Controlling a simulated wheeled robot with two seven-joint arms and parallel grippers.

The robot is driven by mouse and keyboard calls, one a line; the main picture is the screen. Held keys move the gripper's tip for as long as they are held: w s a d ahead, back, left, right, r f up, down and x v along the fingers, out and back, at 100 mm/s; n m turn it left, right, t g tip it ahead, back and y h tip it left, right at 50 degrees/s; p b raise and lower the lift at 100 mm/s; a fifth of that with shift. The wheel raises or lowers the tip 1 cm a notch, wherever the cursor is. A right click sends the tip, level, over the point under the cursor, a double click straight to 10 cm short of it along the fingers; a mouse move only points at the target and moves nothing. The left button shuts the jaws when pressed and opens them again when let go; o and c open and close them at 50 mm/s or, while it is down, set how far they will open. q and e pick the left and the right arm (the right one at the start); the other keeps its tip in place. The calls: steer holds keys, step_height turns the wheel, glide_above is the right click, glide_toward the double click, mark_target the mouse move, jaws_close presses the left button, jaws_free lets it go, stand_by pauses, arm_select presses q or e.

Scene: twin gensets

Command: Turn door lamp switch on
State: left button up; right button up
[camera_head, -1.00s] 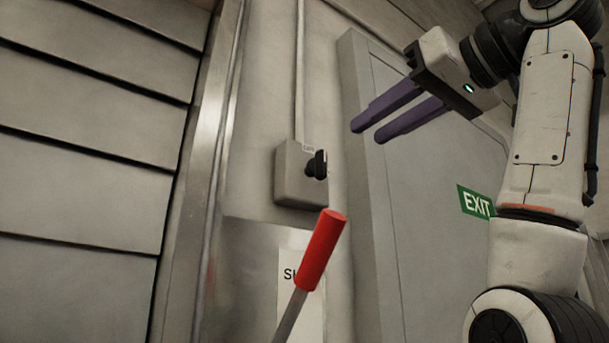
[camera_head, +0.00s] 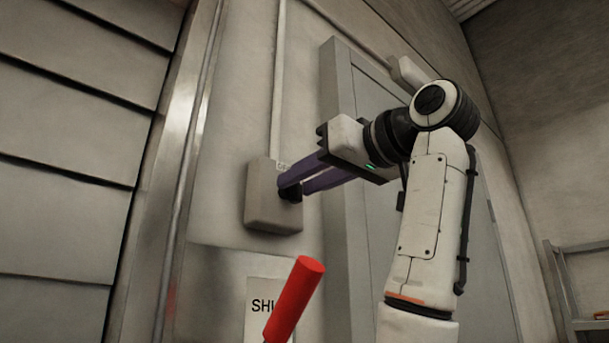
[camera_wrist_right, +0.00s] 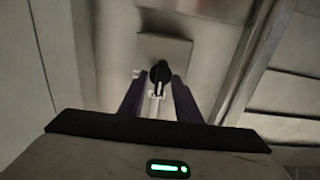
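The door lamp switch is a grey wall box (camera_head: 262,208) with a black rotary knob (camera_head: 291,194), left of the door frame. My right gripper (camera_head: 290,186) has its purple fingers at the knob, and they partly cover it in the head view. In the right wrist view the knob (camera_wrist_right: 154,73) stands at the tips of the fingers (camera_wrist_right: 158,85), which are spread with a gap between them. The knob lies at that gap; contact cannot be told. My left gripper is not in view.
A red-handled lever (camera_head: 294,299) rises in front of a sign (camera_head: 262,306) below the switch. The grey door (camera_head: 375,110) is behind my right arm. A conduit (camera_head: 278,80) runs up from the box. A metal rack (camera_head: 565,285) stands at the right.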

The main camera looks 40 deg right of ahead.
jaws_close()
